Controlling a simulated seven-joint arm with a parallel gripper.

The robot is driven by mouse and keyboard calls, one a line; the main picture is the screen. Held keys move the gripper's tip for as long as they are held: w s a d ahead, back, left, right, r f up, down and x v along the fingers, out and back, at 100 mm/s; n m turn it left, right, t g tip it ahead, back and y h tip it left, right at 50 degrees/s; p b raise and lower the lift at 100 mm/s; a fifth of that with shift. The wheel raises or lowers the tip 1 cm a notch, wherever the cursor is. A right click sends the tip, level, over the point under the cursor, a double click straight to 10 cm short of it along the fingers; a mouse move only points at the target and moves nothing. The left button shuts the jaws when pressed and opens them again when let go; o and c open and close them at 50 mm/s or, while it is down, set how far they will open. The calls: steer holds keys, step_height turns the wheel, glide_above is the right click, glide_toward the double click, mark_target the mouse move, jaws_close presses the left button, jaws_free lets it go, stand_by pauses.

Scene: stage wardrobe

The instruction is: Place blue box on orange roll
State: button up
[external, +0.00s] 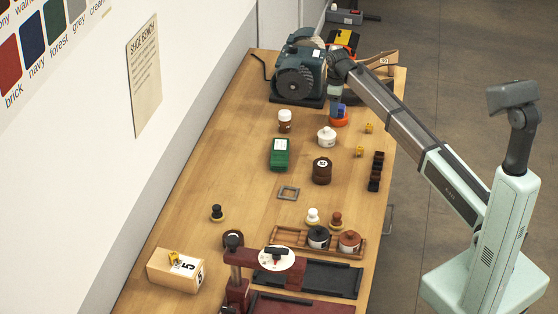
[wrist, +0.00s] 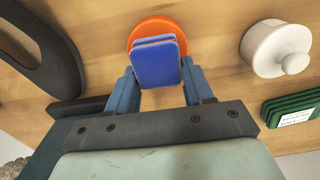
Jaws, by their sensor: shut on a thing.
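The blue box (wrist: 158,65) is between the fingers of my gripper (wrist: 158,88) in the wrist view. My gripper is shut on it. The orange roll (wrist: 155,24) shows behind the box in the wrist view, round and partly covered by it. In the external view the blue box (external: 341,110) appears over the orange roll (external: 339,122) near the far right of the bench, below my gripper. I cannot tell whether the box touches the roll or is held just above it.
A white lidded jar (external: 327,137) stands close to the roll, with a green box (external: 280,154) and a brown jar (external: 322,171) nearer. A grinder (external: 297,80) stands behind to the left. Small yellow pieces (external: 368,128) lie to the right. Bare bench (external: 235,165) lies to the left.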

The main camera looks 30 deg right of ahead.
steer(key=shift+f, duration=0.1)
steer(key=o, duration=1)
step_height(320, 180, up, 12)
steer(key=shift+r, duration=0.15)
stand_by(0.4)
